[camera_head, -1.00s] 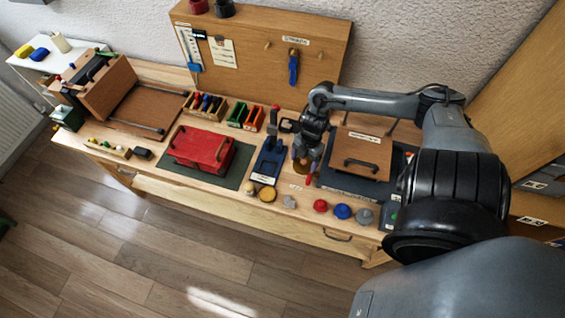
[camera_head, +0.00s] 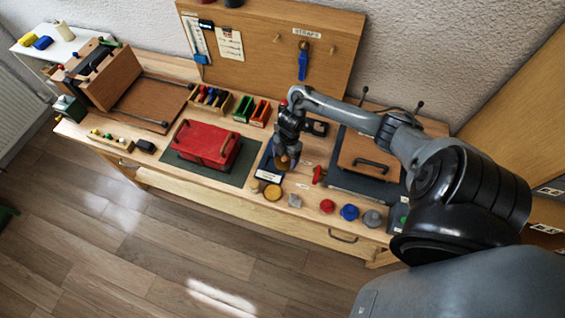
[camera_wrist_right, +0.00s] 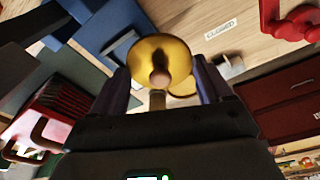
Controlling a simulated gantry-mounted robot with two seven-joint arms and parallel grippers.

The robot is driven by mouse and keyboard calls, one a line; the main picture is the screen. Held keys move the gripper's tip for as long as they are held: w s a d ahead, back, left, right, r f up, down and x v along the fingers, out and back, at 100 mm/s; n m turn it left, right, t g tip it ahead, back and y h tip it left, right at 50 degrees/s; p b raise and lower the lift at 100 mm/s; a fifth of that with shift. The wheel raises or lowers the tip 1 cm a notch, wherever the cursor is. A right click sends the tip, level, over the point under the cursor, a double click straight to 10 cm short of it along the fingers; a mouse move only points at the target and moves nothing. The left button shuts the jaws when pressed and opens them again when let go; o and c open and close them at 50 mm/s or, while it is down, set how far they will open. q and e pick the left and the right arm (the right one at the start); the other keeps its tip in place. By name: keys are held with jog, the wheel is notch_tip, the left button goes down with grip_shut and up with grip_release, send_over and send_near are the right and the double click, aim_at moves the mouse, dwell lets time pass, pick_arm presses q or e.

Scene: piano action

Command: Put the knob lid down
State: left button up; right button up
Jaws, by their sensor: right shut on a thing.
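The knob lid (camera_wrist_right: 150,55) is a round yellow disc with a small knob, seen between the fingers of my right gripper (camera_wrist_right: 163,88) in the right wrist view. My right gripper (camera_head: 286,163) is shut on it and holds it over the blue holder (camera_head: 266,160). In the head view the arm and gripper hide much of the lid and holder. A second yellow disc (camera_head: 272,193) lies at the holder's front end. It shows partly behind the lid in the right wrist view (camera_wrist_right: 185,87). My left gripper is not in view.
A red box (camera_head: 205,143) stands on a dark mat to the left. A wooden lid with a black handle (camera_head: 365,152) is to the right. Red, blue and grey knobs (camera_head: 349,212) line the front edge. A red part (camera_head: 318,175) lies right of the gripper.

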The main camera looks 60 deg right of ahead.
aim_at(283, 162)
jog(key=shift+w+a+f, duration=0.1)
jog(key=shift+w+f, duration=0.15)
jog(key=shift+w, duration=0.2)
jog(key=shift+f+b, duration=0.3)
jog(key=shift+f, duration=1.75)
jog(key=o, duration=0.9)
jog(key=shift+f, duration=0.1)
jog(key=shift+o, duration=0.2)
